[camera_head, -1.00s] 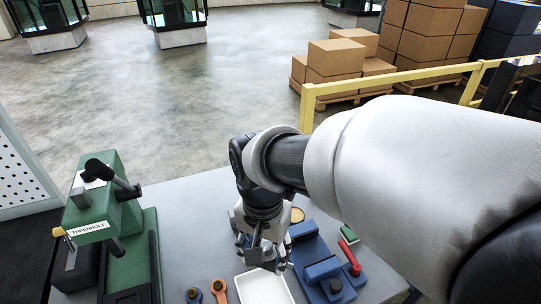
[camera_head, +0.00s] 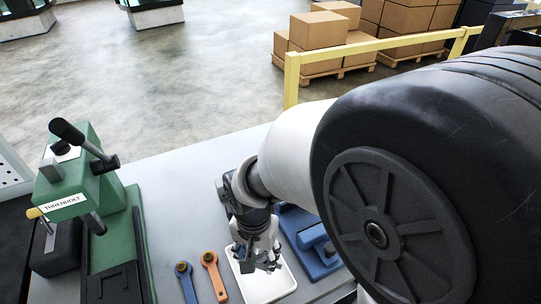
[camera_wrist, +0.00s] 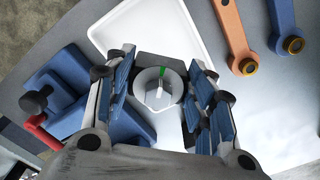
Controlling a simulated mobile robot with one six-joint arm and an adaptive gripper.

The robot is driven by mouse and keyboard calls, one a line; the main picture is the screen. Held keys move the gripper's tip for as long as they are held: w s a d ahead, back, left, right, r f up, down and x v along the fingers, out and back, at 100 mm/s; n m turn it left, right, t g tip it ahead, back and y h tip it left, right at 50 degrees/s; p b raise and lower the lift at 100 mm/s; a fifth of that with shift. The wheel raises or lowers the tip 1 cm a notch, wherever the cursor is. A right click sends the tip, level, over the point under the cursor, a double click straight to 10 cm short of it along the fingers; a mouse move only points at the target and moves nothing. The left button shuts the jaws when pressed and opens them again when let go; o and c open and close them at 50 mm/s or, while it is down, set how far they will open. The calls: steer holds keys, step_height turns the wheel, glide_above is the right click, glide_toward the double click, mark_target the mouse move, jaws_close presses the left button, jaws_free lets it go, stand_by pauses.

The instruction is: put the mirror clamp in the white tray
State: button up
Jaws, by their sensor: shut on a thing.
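My gripper (camera_head: 262,262) is shut on the mirror clamp, a dark grey block with a pale round disc and a small green mark. In the wrist view the mirror clamp (camera_wrist: 158,90) sits between the blue-padded fingers of my gripper (camera_wrist: 160,84). In the head view it is mostly hidden by the fingers. The white tray (camera_head: 284,290) is shallow and empty where it shows. My gripper hangs above it in the head view. In the wrist view the tray (camera_wrist: 150,30) extends beyond and beneath the clamp. The exact height above its floor is unclear.
An orange wrench-like part (camera_head: 213,272) and a blue one (camera_head: 187,283) lie left of the tray. A blue vise-like fixture (camera_head: 312,238) stands close on the right; its red handle (camera_wrist: 42,132) shows in the wrist view. A green press (camera_head: 95,205) stands farther left.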

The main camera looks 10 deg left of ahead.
mark_target(258, 263)
steer(key=shift+f+b, duration=0.7)
steer(key=shift+f, duration=1.3)
steer(key=shift+f, duration=0.15)
steer(key=o, duration=1.4)
